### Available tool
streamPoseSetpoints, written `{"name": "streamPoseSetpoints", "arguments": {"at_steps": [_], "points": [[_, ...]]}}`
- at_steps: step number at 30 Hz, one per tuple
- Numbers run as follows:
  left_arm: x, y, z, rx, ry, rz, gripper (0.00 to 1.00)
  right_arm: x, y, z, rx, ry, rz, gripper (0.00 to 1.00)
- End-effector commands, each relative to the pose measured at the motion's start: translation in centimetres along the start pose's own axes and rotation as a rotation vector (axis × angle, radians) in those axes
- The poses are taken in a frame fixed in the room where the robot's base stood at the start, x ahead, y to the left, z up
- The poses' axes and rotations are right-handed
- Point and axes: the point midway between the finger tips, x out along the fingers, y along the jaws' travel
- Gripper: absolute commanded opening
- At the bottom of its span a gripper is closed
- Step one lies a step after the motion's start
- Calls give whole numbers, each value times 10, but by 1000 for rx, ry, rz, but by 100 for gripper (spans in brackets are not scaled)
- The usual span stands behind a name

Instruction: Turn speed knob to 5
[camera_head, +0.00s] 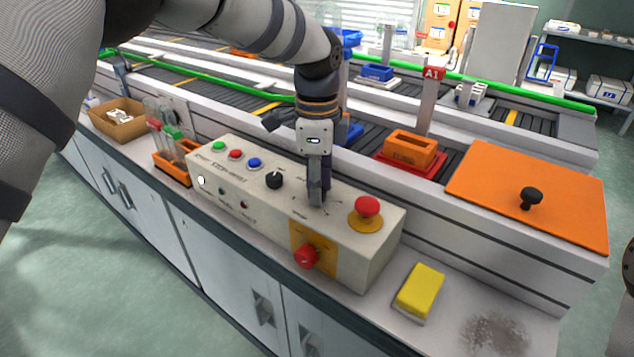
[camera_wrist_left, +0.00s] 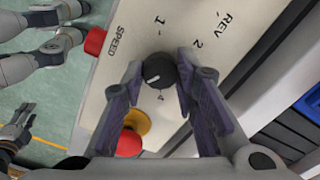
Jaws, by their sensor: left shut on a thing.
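The black speed knob (camera_wrist_left: 158,67) sits on the cream control panel (camera_head: 340,222), with SPEED and the numbers 1, 2 and 4 printed around it. A short white line marks the knob's face, pointing left and slightly down in the left wrist view; I cannot tell exactly which number it matches. My left gripper (camera_head: 316,197) points down at the panel and is shut on the knob, one finger on each side. In the head view the gripper hides the knob. My right gripper does not show.
On the panel, a red mushroom button (camera_head: 367,206) is close right of the gripper, another black knob (camera_head: 273,181) is left, and a red rotary switch (camera_head: 306,255) is on the front. A yellow sponge (camera_head: 419,290) and an orange lid (camera_head: 490,200) lie further right.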

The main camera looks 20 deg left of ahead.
Motion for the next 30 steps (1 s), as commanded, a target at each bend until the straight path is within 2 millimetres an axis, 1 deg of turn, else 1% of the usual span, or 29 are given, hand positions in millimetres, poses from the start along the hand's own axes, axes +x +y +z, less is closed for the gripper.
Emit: {"name": "streamPoseSetpoints", "arguments": {"at_steps": [12, 13, 14, 15, 23, 25, 26, 28, 30], "points": [[1, 0, 0, 8, 0, 2, 0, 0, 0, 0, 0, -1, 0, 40], [1, 0, 0, 8, 0, 2, 32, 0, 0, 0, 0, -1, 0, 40], [1, 0, 0, 8, 0, 2, 38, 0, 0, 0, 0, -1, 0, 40], [1, 0, 0, 8, 0, 2, 47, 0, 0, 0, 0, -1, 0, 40], [0, 0, 0, 7, 0, 1, 48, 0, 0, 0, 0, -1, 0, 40], [-3, 0, 0, 6, 1, -1, 48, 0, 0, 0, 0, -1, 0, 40], [-7, -1, 0, 6, 1, -2, 48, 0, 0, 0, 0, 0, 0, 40], [-21, -1, -1, 6, 2, -4, 48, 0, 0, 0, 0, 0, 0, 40], [-40, -1, -1, 5, 3, -6, 48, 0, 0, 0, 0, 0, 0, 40]]}}
